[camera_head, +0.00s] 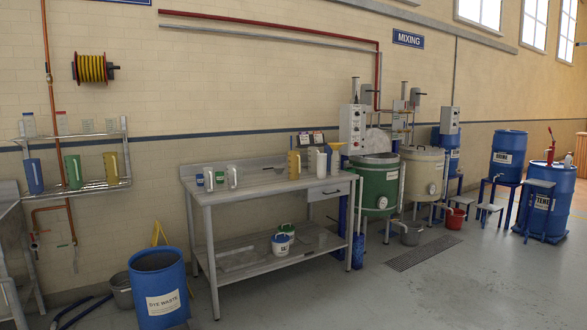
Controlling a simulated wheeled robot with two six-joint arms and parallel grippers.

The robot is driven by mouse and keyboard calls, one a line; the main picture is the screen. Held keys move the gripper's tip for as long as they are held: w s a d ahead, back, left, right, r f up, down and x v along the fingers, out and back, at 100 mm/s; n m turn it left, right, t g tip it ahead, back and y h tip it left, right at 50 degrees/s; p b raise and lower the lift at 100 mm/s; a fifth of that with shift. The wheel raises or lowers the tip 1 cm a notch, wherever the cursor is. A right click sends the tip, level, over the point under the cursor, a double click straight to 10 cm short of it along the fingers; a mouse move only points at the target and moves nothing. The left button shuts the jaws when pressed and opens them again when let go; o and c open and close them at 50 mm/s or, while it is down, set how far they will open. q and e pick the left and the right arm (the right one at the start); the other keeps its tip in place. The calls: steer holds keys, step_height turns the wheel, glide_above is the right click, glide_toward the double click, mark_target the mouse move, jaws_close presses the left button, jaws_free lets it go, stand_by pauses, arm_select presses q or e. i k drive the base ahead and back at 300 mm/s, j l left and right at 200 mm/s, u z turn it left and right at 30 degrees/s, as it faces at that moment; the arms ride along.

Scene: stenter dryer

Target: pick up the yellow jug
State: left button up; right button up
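A yellow jug (294,164) stands upright on the metal workbench (250,188), toward the back right of its top. Another yellow or amber jug (111,168) stands on the lower level of the wall shelf (95,186) at the left, to the right of a green jug (73,171) and a blue jug (34,175). Neither of my grippers shows in the head view.
Clear jugs (232,177) and small containers share the bench top. A blue dye waste drum (158,290) stands before the bench's left end. Green (376,188) and cream (423,175) mixing vats stand right of the bench. The floor (420,295) in front is open.

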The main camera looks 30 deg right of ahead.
mark_target(295, 159)
steer(key=z, duration=1.6)
